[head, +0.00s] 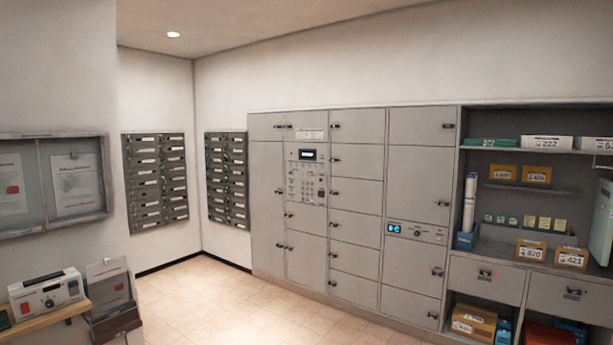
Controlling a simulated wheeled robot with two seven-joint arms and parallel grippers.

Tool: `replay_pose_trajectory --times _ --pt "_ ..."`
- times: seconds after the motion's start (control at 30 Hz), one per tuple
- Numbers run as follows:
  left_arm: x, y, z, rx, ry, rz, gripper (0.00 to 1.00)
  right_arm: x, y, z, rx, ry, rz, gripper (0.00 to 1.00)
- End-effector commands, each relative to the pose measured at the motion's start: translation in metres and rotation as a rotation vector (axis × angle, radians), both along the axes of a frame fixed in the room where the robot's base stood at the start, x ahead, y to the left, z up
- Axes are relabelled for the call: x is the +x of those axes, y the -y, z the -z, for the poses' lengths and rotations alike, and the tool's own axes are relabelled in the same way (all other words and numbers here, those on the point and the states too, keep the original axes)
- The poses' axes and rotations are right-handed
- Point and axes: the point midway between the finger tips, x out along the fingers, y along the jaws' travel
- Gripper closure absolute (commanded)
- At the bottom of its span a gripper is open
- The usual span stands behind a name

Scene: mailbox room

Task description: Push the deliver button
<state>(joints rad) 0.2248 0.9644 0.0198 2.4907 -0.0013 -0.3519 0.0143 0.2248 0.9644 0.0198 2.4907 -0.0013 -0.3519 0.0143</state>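A bank of grey lockers (357,240) stands against the back wall. A control panel (306,185) with a small lit display and a keypad is set in its left part. A second, smaller panel (417,233) with a blue-lit display sits lower and to the right. The deliver button cannot be made out; the labels on both panels are too small to read. Neither of my grippers is in view.
Open tiled floor (215,305) lies before the lockers. A shelf unit (540,262) with boxes is at right. Dark mailboxes (155,180) hang in the corner. A white device (47,293) sits on a wooden ledge (45,321) at lower left, below a notice board (25,138).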

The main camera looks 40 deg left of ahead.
Motion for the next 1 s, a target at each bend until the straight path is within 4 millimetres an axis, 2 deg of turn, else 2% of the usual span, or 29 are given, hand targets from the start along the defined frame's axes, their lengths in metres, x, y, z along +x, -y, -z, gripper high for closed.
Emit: replay_pose_trajectory --times 0.03,0.07,0.3,1.0 --pt "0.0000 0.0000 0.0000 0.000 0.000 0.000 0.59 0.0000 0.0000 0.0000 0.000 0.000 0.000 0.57" --pt "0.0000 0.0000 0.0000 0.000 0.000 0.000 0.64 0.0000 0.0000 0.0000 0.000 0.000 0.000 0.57" --pt "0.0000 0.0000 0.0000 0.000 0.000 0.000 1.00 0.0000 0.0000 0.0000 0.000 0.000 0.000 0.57" --pt "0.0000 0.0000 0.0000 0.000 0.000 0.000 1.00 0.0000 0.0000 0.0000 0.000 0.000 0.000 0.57"
